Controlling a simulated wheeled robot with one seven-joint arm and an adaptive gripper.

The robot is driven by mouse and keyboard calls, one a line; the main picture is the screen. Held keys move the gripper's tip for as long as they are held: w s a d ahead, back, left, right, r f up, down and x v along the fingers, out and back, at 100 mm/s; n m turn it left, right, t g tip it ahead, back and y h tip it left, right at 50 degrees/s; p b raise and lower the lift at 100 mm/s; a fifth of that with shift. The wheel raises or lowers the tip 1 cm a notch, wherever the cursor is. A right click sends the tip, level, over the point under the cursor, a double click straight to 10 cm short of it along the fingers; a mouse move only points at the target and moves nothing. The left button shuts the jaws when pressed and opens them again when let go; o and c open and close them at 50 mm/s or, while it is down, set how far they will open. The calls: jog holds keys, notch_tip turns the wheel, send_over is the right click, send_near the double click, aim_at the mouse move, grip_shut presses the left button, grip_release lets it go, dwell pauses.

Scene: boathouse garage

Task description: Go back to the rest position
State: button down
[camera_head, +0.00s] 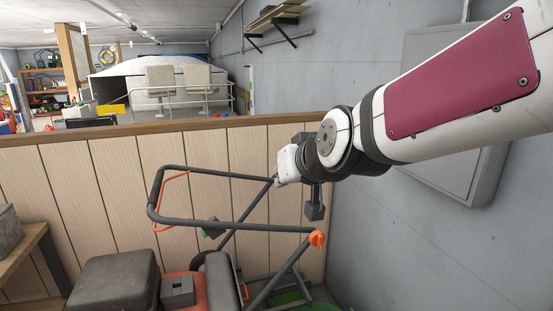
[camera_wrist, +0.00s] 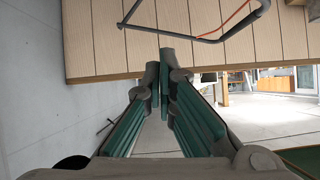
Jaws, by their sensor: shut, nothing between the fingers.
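My gripper (camera_wrist: 166,58) shows in the wrist view with its two green-and-grey fingers drawn together at the tips. It is shut and nothing is held between the fingers. In the head view my arm reaches in from the upper right, in front of the grey wall and the wooden partition. I cannot make out the fingers clearly there.
A lawn mower with a dark bent handle (camera_head: 225,224) stands below my arm, in front of a wooden plank partition (camera_head: 110,175); the handle also shows in the wrist view (camera_wrist: 215,38). A grey wall panel (camera_head: 462,160) is at right. A dark box (camera_head: 115,280) sits lower left.

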jog(key=s+d+f+m+g+h, duration=0.1)
jog(key=s+d+f+g+h, duration=0.1)
jog(key=s+d, duration=0.7)
jog(key=s+d+f+m+g+h, duration=0.2)
jog(key=s+d, duration=0.6)
jog(key=s, duration=0.8)
jog(key=shift+s+d+f+g, duration=0.15)
jog(key=shift+d+f+g, duration=0.2)
jog(key=shift+f+g, duration=0.35)
dwell(0.4)
